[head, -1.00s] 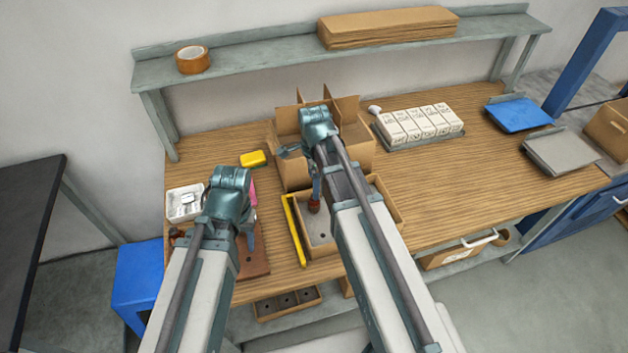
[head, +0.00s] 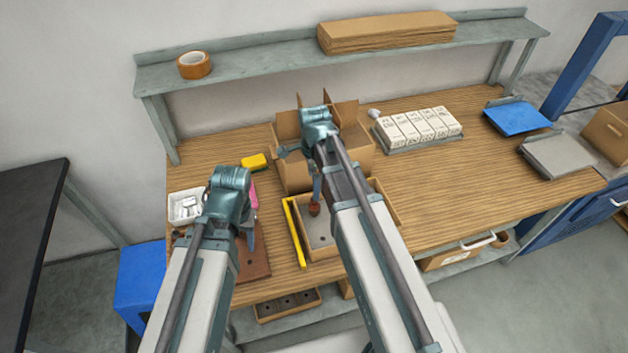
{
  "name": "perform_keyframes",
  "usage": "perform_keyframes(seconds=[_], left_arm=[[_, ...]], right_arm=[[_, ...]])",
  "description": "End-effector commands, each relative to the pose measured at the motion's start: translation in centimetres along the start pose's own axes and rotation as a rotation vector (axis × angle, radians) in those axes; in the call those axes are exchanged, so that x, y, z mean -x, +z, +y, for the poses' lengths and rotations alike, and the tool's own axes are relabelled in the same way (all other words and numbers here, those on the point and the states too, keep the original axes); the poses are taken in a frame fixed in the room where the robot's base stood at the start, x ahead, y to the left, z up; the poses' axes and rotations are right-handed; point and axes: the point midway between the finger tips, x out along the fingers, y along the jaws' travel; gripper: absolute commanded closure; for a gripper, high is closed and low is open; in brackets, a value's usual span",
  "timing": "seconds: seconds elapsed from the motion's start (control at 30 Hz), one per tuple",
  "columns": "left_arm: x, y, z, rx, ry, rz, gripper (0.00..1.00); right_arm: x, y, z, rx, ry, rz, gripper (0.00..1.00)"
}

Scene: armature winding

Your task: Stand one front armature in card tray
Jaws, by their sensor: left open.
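A copper-red armature (head: 314,208) is at the tip of my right gripper (head: 316,194), over the light brown, grey-floored tray (head: 346,250) in the middle of the bench. The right fingers overlap in this view, so I cannot tell whether they grip it, or whether the armature touches the tray floor. My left gripper (head: 247,236) is open at the left, over a dark brown plate (head: 255,264). My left wrist hides part of that plate. A small dark red part (head: 179,233) shows just left of my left arm.
A tall open carton (head: 292,174) stands right behind the tray. A yellow bar (head: 294,232) lies along the tray's left side. A white bin (head: 183,204) and yellow block (head: 254,161) are at the left. White boxes (head: 420,126) stand at the back right. The bench's right part is mostly clear.

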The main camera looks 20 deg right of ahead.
Motion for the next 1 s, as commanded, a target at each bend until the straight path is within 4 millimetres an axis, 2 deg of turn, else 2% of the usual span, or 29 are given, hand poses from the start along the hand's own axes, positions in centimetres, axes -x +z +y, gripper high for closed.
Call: perform_keyframes(seconds=[0.03,0.7,0.83,1.0], left_arm=[[1.0,0.1,-0.1,0.000,0.000,0.000,0.50],[11.0,0.7,-1.0,0.014,0.003,0.000,0.50],[12.3,0.7,-1.1,0.013,0.003,-0.001,0.50],[12.7,0.8,-1.2,0.013,0.003,-0.001,0.50]], right_arm=[[1.0,0.0,0.0,0.000,0.000,0.000,0.00],[11.1,0.0,0.0,0.000,0.000,0.000,0.00],[12.4,0.0,0.0,0.000,0.000,0.000,0.00],[12.8,0.0,0.0,0.000,0.000,0.000,0.00]])
